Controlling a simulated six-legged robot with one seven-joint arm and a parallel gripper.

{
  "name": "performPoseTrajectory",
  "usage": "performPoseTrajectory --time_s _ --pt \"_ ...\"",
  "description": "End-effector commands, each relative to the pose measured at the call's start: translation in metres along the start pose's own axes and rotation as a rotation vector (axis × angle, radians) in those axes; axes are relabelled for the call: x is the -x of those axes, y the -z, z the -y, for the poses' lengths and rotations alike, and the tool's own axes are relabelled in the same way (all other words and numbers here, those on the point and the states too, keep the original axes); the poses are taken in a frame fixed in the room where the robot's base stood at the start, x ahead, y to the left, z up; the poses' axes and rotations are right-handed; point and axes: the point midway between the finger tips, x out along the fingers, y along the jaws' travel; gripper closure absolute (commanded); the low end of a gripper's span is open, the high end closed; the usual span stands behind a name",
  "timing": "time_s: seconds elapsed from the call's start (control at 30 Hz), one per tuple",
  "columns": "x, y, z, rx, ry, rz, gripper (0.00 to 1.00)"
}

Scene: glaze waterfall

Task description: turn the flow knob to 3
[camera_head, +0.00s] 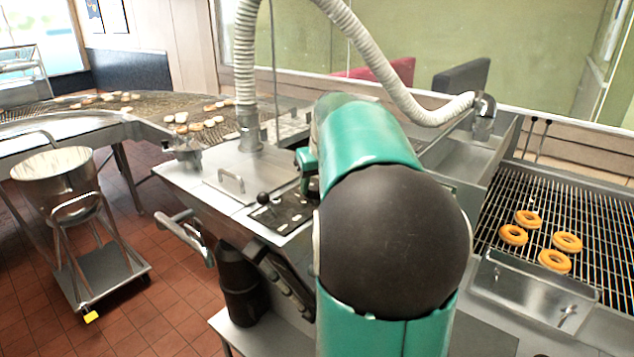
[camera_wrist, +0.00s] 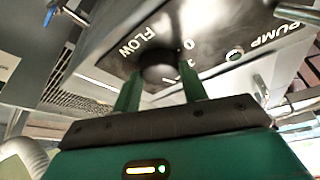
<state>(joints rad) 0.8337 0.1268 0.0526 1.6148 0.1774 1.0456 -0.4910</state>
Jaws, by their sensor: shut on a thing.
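In the wrist view, the dark round flow knob (camera_wrist: 160,66) sits on the black control panel (camera_wrist: 213,50), beside the white word FLOW. My gripper (camera_wrist: 161,80) has its two green fingers on either side of the knob, closed on it. A white 0 shows near the knob, with other marks partly hidden behind a finger. I cannot tell which number the knob points to. In the head view, the panel (camera_head: 283,215) lies on the steel machine top, and part of my green gripper (camera_head: 306,160) shows at its far end. My arm hides the knob there.
Right is a wire rack (camera_head: 585,225) with several glazed rings. Left are a conveyor (camera_head: 150,103) and a steel pot (camera_head: 52,175) on a cart.

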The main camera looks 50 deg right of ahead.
Motion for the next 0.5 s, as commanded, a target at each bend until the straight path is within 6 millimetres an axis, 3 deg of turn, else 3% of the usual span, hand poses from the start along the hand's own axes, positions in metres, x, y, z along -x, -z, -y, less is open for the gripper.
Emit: performPoseTrajectory --time_s 0.5 --pt "-0.0012 0.0011 0.0047 -0.447 -0.186 0.001 0.80"
